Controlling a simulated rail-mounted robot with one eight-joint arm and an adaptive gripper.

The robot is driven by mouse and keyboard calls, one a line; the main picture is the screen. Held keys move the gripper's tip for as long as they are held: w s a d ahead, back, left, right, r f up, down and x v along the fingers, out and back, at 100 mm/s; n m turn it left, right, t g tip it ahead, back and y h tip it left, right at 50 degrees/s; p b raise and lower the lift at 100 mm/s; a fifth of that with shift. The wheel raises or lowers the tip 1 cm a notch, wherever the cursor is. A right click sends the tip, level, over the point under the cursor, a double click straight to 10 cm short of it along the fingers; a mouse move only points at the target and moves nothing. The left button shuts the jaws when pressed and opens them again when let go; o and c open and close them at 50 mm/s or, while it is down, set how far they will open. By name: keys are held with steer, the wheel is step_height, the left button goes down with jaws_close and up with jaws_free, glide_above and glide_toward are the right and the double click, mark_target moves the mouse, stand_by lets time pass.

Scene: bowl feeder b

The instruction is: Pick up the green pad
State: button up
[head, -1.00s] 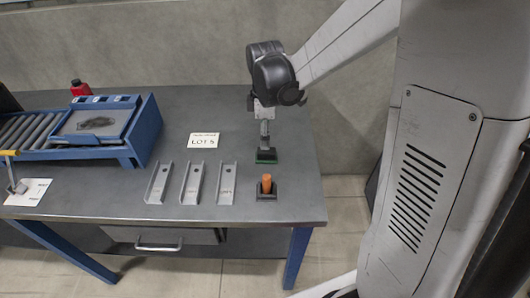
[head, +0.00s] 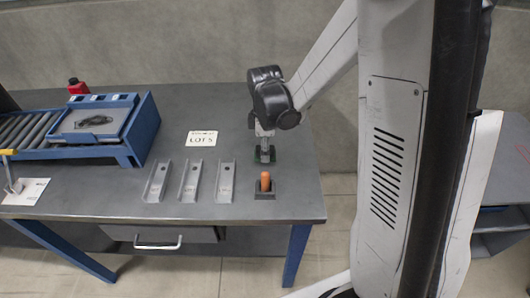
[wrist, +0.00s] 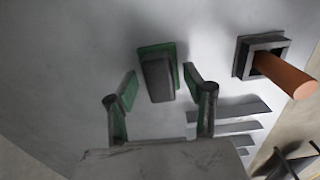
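The green pad (wrist: 152,50) lies flat on the grey table and carries a dark grey block-shaped grip (wrist: 158,80). My gripper (wrist: 161,82) is open in the wrist view, with green-faced fingers apart on the left and right of the grip. I see no contact between the fingers and the grip. In the head view my gripper (head: 265,152) is low over the table's right part and mostly hides the pad.
An orange peg stands in a dark square holder (head: 264,195) close in front of my gripper. Several metal channels (head: 190,181) lie to the left. A LOT 5 card (head: 202,138) lies behind them. A blue roller feeder (head: 145,130) fills the far left.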

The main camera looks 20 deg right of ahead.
jaws_close()
steer(key=shift+r, duration=0.15)
steer(key=shift+r, duration=0.65)
step_height(320, 180, up, 3)
steer(key=shift+f, duration=0.1)
steer(key=s+a+r, duration=0.5)
steer(key=a+r, duration=0.1)
steer(key=a, duration=0.4)
steer(key=shift+a+r, duration=0.3)
